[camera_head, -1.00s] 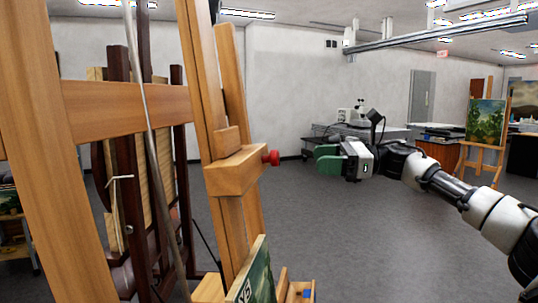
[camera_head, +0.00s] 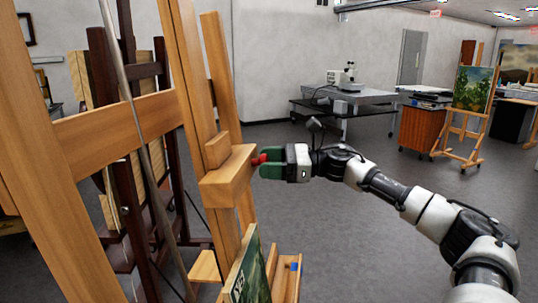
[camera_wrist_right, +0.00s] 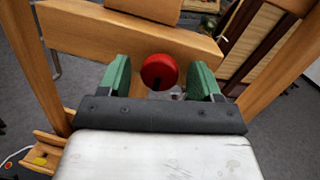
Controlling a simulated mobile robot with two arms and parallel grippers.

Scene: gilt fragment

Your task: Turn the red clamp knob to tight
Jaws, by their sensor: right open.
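The red clamp knob (camera_head: 259,159) sticks out from the right side of a wooden clamp block (camera_head: 228,178) on the easel's upright. In the right wrist view the round red knob (camera_wrist_right: 159,71) sits between the two green fingers, with a gap to each side. My right gripper (camera_head: 264,163) is open around the knob. It also shows in the right wrist view (camera_wrist_right: 160,78), its fingers apart. Contact with the knob is not visible. My left gripper is not in view.
The wooden easel (camera_head: 115,124) fills the left side. A painting (camera_head: 252,272) leans low on it, beside a small wooden tray (camera_head: 286,277). A grey table with a microscope (camera_head: 342,76) and another easel with a painting (camera_head: 472,89) stand farther back. The floor on the right is clear.

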